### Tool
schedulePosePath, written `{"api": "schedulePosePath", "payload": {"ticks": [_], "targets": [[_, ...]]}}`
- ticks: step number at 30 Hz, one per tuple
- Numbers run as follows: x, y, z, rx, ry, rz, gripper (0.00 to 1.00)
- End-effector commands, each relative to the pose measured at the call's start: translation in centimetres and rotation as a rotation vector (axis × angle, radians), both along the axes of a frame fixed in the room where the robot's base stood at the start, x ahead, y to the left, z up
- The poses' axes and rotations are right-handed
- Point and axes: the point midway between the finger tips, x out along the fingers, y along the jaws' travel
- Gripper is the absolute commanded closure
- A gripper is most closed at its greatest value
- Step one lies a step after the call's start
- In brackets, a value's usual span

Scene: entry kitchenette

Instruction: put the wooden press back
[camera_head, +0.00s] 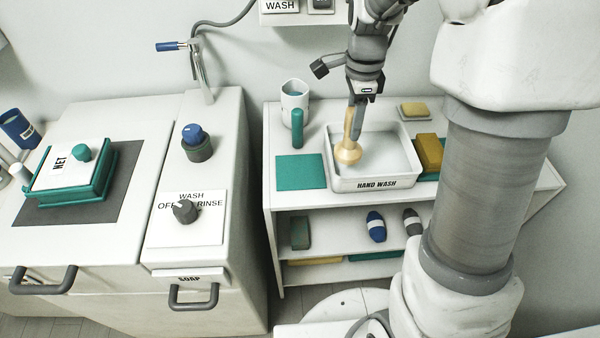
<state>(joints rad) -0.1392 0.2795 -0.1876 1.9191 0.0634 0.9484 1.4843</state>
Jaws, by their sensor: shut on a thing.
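The wooden press (347,151) is a pale wooden tool with a narrow handle and a wide round end. My gripper (357,102) is shut on the top of its handle and holds it roughly upright, round end down. The press is over the left part of the white tray marked HAND WASH (377,184). I cannot tell whether its round end touches the tray floor.
A white cup (294,97), a green cylinder (297,128) and a teal mat (300,172) are left of the tray. A yellow sponge (428,153) is at its right, another block (414,109) behind. A washing counter (140,200) with knobs stands left.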

Motion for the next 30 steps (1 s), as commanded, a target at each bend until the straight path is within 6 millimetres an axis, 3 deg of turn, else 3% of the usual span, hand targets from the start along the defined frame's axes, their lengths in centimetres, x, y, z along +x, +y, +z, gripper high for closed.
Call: {"api": "schedulePosePath", "payload": {"ticks": [14, 30], "targets": [[0.3, 0.8, -0.5, 0.000, 0.000, -0.003, 1.00], [4.3, 11.1, -7.2, 0.000, 0.002, 0.000, 1.00]]}}
